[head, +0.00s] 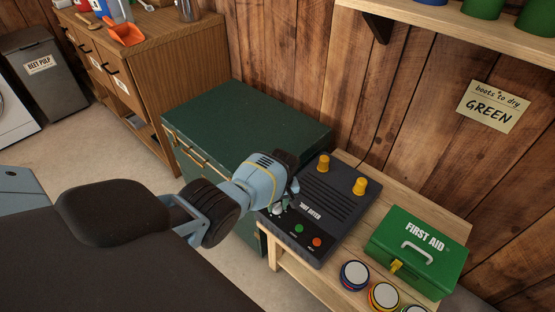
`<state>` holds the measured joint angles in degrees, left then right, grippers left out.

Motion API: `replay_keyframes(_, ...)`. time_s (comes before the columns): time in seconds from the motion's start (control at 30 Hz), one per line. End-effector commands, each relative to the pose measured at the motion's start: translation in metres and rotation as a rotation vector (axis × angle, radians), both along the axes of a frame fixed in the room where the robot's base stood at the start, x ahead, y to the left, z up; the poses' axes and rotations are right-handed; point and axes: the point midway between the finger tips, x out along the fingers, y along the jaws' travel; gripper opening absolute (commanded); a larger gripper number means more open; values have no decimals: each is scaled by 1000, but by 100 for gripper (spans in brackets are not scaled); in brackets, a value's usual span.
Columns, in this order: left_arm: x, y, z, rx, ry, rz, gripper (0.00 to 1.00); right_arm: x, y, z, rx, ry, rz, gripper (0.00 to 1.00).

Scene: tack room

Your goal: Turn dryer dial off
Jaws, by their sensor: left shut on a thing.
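The dark grey boot dryer (333,205) sits on a light wooden bench, with two yellow posts on its top. Its front panel bears a green button, a red button and a small pale dial (278,209) at the left. My left gripper (284,203) reaches in from the left over that end of the panel, its fingers at the dial and shut on it. The fingers partly cover the dial, so its pointer setting cannot be read. My right gripper is not in the head view.
A green first aid box (418,250) and several round tins (354,275) stand right and in front of the dryer. A green chest (250,122) stands behind my left arm. A shelf (450,30) juts out above, and a "boots to dry GREEN" note (494,106) is on the wall.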

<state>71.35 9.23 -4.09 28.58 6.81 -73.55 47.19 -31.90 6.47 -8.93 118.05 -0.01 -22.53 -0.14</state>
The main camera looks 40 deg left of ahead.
Motion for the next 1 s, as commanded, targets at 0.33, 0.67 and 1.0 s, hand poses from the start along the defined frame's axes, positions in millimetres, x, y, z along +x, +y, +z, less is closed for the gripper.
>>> replay_keyframes(0.33,1,0,1,0,-2,0,55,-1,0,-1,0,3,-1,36)
replay_keyframes(0.67,4,-1,21,0,-7,0,55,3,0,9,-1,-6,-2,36)
replay_keyframes(1.0,7,-4,71,-1,-7,-1,55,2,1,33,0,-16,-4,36)
